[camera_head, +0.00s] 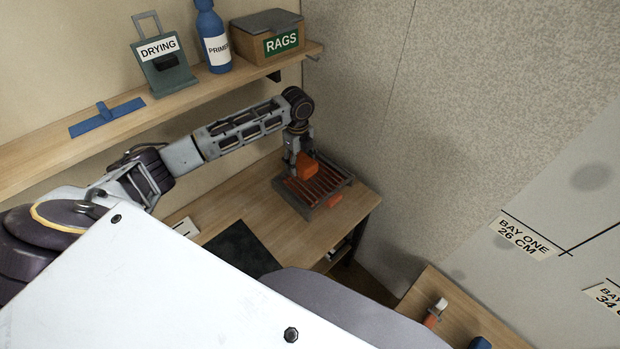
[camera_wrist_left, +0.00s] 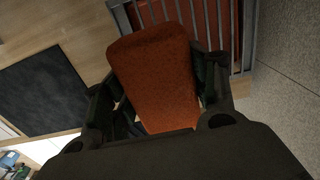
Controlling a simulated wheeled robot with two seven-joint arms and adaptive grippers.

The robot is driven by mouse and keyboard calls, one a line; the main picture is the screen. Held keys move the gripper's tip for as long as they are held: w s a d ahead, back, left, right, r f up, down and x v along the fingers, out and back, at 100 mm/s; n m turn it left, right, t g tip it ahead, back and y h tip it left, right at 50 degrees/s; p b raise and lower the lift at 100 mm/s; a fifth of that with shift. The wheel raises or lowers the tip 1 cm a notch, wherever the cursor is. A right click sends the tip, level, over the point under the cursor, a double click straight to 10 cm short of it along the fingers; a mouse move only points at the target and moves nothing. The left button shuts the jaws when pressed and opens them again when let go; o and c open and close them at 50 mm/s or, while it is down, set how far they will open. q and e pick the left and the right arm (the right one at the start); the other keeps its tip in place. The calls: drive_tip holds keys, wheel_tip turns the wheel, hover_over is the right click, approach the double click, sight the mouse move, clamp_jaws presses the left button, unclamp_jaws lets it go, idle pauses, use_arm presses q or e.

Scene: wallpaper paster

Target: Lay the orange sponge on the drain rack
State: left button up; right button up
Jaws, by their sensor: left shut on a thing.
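The orange sponge (camera_head: 306,167) is held in my left gripper (camera_head: 299,160), over the drain rack (camera_head: 342,186). I cannot tell whether the sponge touches the slats. My right gripper is not in view.
A black mat (camera_head: 243,248) lies on the bench (camera_head: 285,235). The shelf above holds a DRYING holder (camera_head: 163,68), a blue PRIMER bottle (camera_head: 213,40), a RAGS box (camera_head: 268,42) and a blue tool (camera_head: 106,117).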

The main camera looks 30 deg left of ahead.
use_arm(q)
hover_over(300, 185)
drive_tip(key=shift+w+f+p, duration=0.1)
drive_tip(key=shift+f+p, duration=0.25)
drive_tip(key=shift+f, duration=2.7)
drive_tip(key=shift+f, duration=1.85)
drive_tip(key=shift+f, duration=0.15)
drive_tip(key=o, duration=1.1)
drive_tip(key=shift+c, duration=0.2)
drive_tip(key=shift+r+b, duration=0.5)
drive_tip(key=shift+r, duration=5.65)
drive_tip(key=shift+d, duration=0.2)
